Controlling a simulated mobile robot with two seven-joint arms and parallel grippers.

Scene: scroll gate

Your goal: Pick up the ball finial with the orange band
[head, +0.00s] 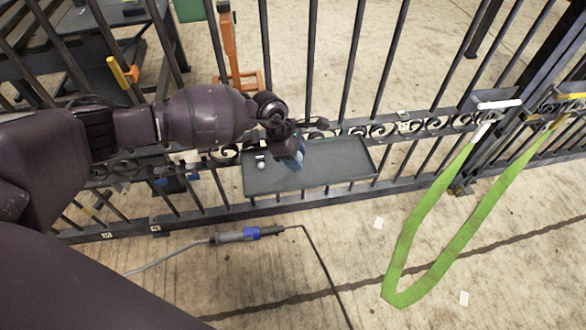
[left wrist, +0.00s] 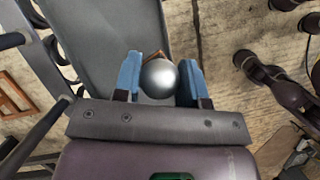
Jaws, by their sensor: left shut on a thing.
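My left gripper (head: 296,157) is over the grey tray at the gate in the head view, its blue fingers pointing down. In the left wrist view its blue fingers (left wrist: 160,82) are shut on a shiny silver ball finial (left wrist: 158,77). A small brown-orange bit shows just behind the ball; I cannot tell whether it is a band on it. In the head view the fingers hide the held finial. Another small pale piece (head: 261,163) sits at the tray's left end. My right gripper is not in view.
The grey tray (head: 330,176) is otherwise bare. The barred gate (head: 311,60) with scrolls runs across behind it. A green strap (head: 432,255) hangs at the right. A grey and blue tool (head: 238,236) with a cable lies on the floor in front.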

